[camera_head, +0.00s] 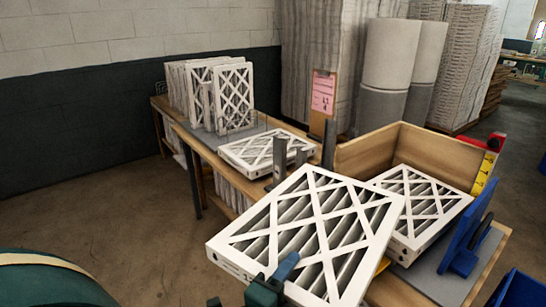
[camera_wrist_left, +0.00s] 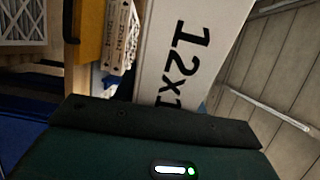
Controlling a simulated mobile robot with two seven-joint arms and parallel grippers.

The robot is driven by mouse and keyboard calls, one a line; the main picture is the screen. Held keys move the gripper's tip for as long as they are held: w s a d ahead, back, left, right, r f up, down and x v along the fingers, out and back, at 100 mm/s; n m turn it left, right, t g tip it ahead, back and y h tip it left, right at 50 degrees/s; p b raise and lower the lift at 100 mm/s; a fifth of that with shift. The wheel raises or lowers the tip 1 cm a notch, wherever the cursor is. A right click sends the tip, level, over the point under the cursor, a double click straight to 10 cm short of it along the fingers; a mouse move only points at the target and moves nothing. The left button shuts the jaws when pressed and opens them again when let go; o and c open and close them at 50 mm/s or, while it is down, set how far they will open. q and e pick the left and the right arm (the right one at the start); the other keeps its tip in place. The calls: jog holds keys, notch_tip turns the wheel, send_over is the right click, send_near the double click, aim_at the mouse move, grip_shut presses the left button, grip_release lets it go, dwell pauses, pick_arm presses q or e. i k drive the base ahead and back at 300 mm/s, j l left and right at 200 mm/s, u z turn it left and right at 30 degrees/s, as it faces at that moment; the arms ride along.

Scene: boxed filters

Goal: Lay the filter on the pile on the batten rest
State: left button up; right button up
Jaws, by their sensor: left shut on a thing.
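A white-framed filter (camera_head: 264,219) with a crossed lattice face is held tilted in the front middle of the head view. My left gripper (camera_head: 281,274) is shut on its near edge. In the left wrist view the filter's white side (camera_wrist_left: 190,50) shows printed black figures above my gripper (camera_wrist_left: 160,125). A pile of flat filters (camera_head: 432,224) lies in the wooden corner at the right, partly behind the held filter. Another flat filter pile (camera_head: 255,150) lies on the table beside grey posts. I cannot make out battens under either pile. My right gripper is not in view.
Several filters (camera_head: 235,85) stand upright at the back of the table (camera_head: 185,128). A wooden wall (camera_head: 375,150) bounds the right pile. A blue tool (camera_head: 462,240) stands beside that pile, and a tape measure (camera_head: 486,170) is at the wall's corner. The floor at left is clear.

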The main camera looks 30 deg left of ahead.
aim_at(253, 151)
jog(key=j+u, duration=0.1)
jog(key=u, duration=0.25)
jog(key=j+u, duration=0.1)
jog(key=u, duration=0.3)
jog(key=i+u, duration=0.1)
jog(key=u, duration=0.25)
jog(key=i+j+u, duration=0.25)
jog(key=u, duration=0.15)
jog(key=i+j+u, duration=0.15)
jog(key=i+u, duration=0.25)
jog(key=i+z, duration=0.45)
jog(key=i+j+z, duration=0.15)
jog(key=i+z, duration=0.25)
jog(key=i, duration=0.15)
jog(key=i+z, duration=0.1)
jog(key=z, duration=0.15)
jog(key=i+j+z, duration=0.1)
jog(key=z, duration=0.2)
